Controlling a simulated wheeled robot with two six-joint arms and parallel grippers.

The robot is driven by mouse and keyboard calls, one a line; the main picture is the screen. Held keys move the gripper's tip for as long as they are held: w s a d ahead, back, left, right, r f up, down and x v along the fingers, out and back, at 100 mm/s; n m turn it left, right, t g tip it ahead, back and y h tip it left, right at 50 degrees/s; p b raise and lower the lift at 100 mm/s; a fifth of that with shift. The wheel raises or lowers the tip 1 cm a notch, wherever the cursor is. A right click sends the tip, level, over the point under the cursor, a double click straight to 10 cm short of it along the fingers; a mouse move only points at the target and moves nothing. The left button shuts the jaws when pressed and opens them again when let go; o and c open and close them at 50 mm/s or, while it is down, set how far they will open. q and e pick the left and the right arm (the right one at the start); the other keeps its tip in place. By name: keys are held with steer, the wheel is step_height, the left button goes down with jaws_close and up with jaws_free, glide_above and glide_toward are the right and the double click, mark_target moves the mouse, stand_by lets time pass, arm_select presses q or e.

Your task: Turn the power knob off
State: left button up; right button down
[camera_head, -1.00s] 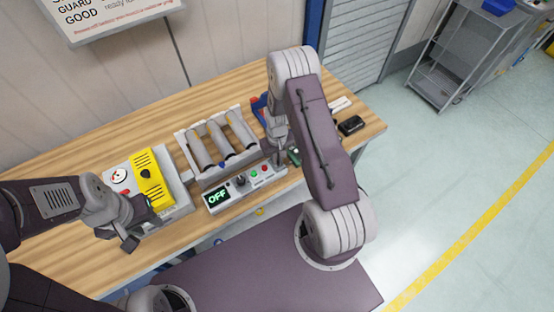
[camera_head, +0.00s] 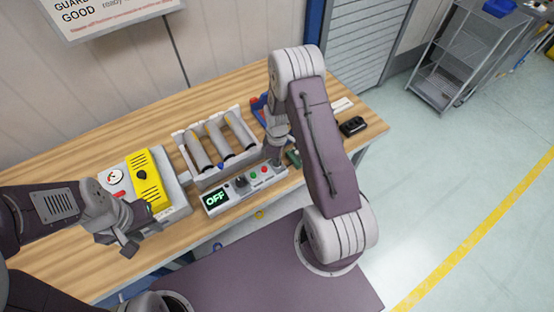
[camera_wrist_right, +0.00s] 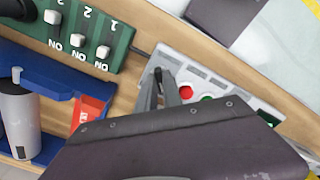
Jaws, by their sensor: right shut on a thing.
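The white control panel (camera_head: 226,200) lies near the table's front edge, and its green display (camera_head: 215,198) reads OFF. It has a black knob (camera_head: 241,182), a green button (camera_head: 254,174) and a red button (camera_head: 264,169). My right gripper (camera_head: 277,162) is down at the panel's right end, beside the red button. In the right wrist view its narrow fingers (camera_wrist_right: 160,85) are together around a small dark part that looks like the power knob, mostly hidden. My left gripper (camera_head: 142,230) is empty and open in front of the yellow box.
A yellow box (camera_head: 147,180) with a gauge stands at left. A roller stand (camera_head: 182,143) is behind the panel. A green switch board (camera_wrist_right: 80,30), a blue holder (camera_wrist_right: 40,65) and a black object (camera_head: 352,126) are to the right. The table's back left is clear.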

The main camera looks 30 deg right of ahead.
steer(key=shift+n, duration=0.5)
steer(key=c, duration=1.5)
jaws_free()
steer(key=shift+r, duration=0.25)
step_height(320, 180, up, 9)
steer(key=b, duration=0.2)
steer(key=shift+f, duration=0.15)
